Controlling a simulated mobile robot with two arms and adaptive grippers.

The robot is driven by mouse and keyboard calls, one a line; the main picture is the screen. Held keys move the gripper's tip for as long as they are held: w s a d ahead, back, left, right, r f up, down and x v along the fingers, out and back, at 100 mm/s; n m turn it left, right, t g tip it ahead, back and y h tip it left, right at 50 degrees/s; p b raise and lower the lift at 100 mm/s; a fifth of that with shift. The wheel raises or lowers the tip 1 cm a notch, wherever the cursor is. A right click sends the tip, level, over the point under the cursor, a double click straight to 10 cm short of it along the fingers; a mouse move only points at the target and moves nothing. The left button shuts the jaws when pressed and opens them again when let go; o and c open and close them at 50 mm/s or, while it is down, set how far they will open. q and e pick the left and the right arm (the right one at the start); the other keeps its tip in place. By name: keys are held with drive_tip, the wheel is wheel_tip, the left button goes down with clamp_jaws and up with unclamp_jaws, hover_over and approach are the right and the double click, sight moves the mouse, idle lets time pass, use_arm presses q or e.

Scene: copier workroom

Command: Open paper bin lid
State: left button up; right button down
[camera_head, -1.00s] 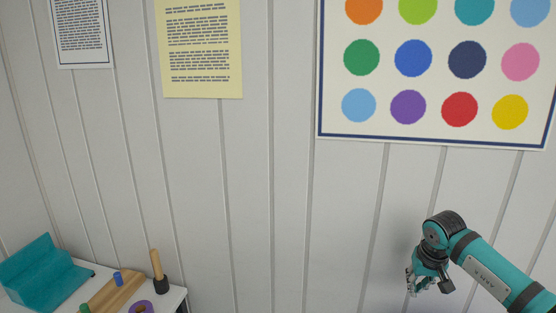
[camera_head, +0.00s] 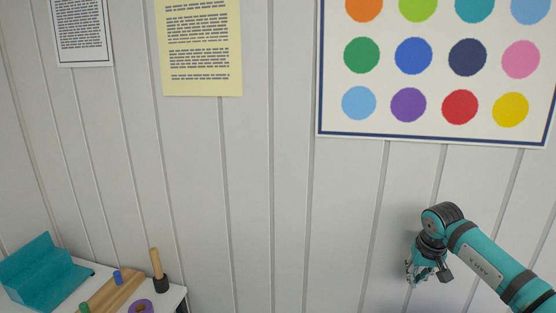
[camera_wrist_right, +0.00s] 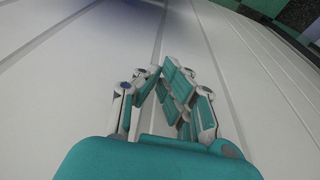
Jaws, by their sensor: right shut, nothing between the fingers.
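My right gripper (camera_head: 420,272) is at the lower right of the head view, in front of the white panelled wall, with its fingers pointing down and left. In the right wrist view its fingers (camera_wrist_right: 166,85) are drawn together with nothing between them, and pale grooved panelling lies behind them. No paper bin or lid can be made out in either view. My left gripper is not in view.
A dotted poster (camera_head: 435,125) and two notices hang on the wall.

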drive_tip(key=shift+w, duration=0.15)
drive_tip(key=shift+w+d+r, duration=0.1)
drive_tip(key=shift+w, duration=0.25)
drive_tip(key=p+v, duration=0.4)
drive_tip(key=v, duration=0.2)
drive_tip(key=shift+s, duration=0.3)
idle(0.4)
drive_tip(key=v, duration=1.2)
